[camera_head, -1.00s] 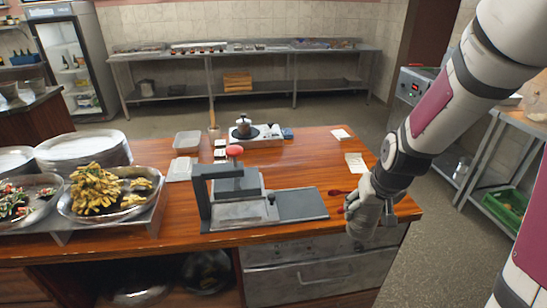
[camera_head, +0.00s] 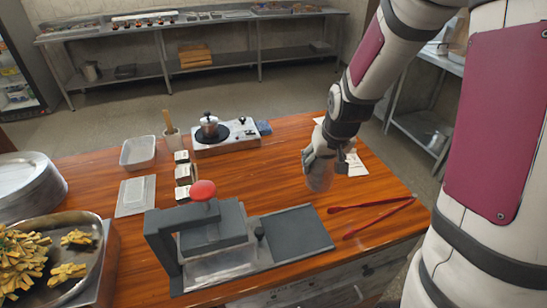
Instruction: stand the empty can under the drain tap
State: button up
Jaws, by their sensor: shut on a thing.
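My gripper (camera_head: 319,180) is over the right part of the wooden counter, pointing down and seen from behind. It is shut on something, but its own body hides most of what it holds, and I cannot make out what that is. A small grey metal can or pot (camera_head: 438,141) stands on the lower shelf of the steel table at the right; I cannot tell whether it is the empty can. I cannot make out a drain tap.
Red tongs (camera_head: 372,215) lie at the counter's right end. A press with a red knob (camera_head: 204,191) stands in front. Behind are a hotplate with a moka pot (camera_head: 209,126), a clear tub (camera_head: 139,152) and small boxes (camera_head: 184,172). Food platter (camera_head: 52,272) and plates (camera_head: 25,184) fill the left.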

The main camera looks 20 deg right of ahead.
jog(key=shift+w+a+f+p, duration=0.2)
jog(key=shift+w+a+f, duration=0.65)
jog(key=shift+w, duration=1.2)
jog(key=shift+w+a+f+p, duration=0.2)
jog(key=shift+w+a+f, duration=0.7)
jog(key=shift+w, duration=1.2)
jog(key=shift+w+a+f+p, duration=0.2)
jog(key=shift+w+a+f, duration=0.65)
jog(key=shift+w, duration=1.2)
jog(key=shift+a+r, duration=0.1)
jog(key=shift+a, duration=0.05)
jog(key=o, duration=1.2)
jog(key=shift+c, duration=0.2)
jog(key=shift+r, duration=0.1)
